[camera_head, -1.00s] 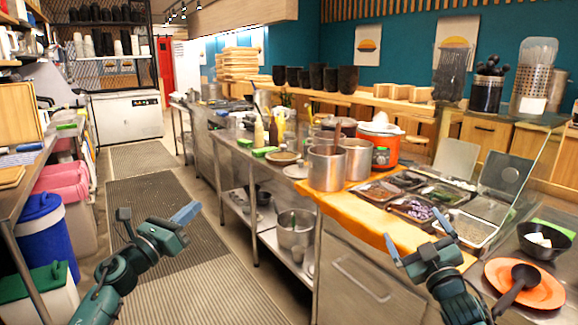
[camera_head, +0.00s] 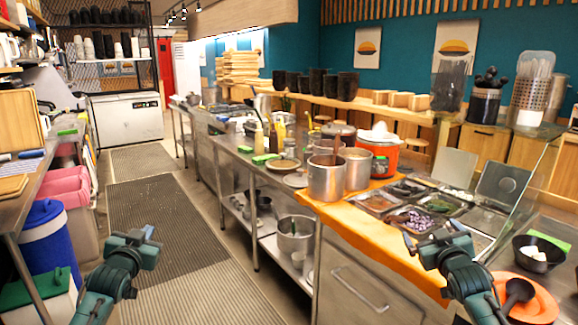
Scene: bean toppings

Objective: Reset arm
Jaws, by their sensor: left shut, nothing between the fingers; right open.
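My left gripper (camera_head: 148,238) is shut and empty. It is over the floor aisle at the lower left, apart from everything around it. My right gripper (camera_head: 432,236) is open with nothing between its fingers. It is in front of the orange-topped counter (camera_head: 342,211), near the topping trays (camera_head: 411,220). Part of the counter behind it is hidden by the arm.
Two metal pots (camera_head: 326,178) and an orange container (camera_head: 379,150) stand on the counter. A black bowl (camera_head: 540,253) and an orange plate with a black ladle (camera_head: 541,300) are at the lower right. A blue bin (camera_head: 52,237) stands at left. The aisle (camera_head: 160,215) is clear.

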